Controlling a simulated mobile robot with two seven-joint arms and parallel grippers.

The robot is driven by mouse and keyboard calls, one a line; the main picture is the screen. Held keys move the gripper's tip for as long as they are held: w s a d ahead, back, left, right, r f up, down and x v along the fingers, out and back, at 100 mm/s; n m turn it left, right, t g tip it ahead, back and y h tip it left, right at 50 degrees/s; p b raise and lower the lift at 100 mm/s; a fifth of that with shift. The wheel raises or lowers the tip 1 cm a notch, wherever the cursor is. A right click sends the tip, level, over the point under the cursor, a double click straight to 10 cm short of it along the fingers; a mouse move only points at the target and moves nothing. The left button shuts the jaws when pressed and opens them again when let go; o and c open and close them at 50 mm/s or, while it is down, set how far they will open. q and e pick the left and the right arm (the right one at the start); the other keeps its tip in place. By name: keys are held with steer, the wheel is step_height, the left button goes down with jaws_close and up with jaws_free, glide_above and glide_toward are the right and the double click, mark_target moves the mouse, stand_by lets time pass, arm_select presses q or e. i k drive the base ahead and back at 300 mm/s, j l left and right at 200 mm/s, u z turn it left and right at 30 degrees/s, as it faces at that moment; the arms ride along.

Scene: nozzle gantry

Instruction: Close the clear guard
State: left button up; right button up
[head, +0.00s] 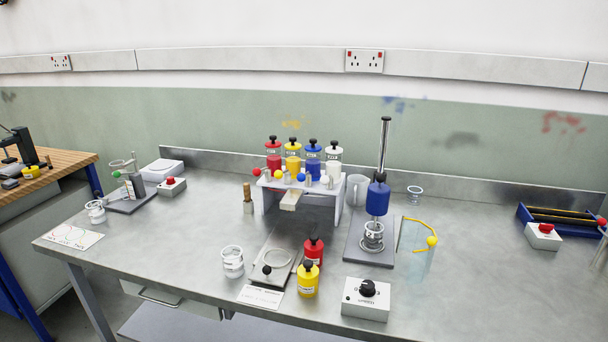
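The clear guard (416,236) stands to the right of the mixer, swung out from it. It is a see-through panel with a yellow edge along its top and a yellow ball knob (432,241) at its right side. The mixer (377,198) has a blue head on an upright steel post and a grey base plate (358,251). A clear cup (373,237) stands on that plate beneath the blue head. The front of the mixer is uncovered. Neither of my grippers shows in the head view.
A white box with a black dial (366,298) stands in front of the mixer. Red (314,249) and yellow (307,278) bottles stand to its left. A white rack of coloured bottles (265,197) stands behind. The bench right of the guard is clear up to a blue tray (523,213).

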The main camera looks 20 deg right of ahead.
mark_target(432, 241)
steer(key=z, duration=1.25)
steer(key=l+u, duration=0.4)
steer(key=i+l+u, duration=0.1)
steer(key=l+u, duration=0.75)
steer(key=k+j, duration=0.05)
steer(key=j, duration=0.05)
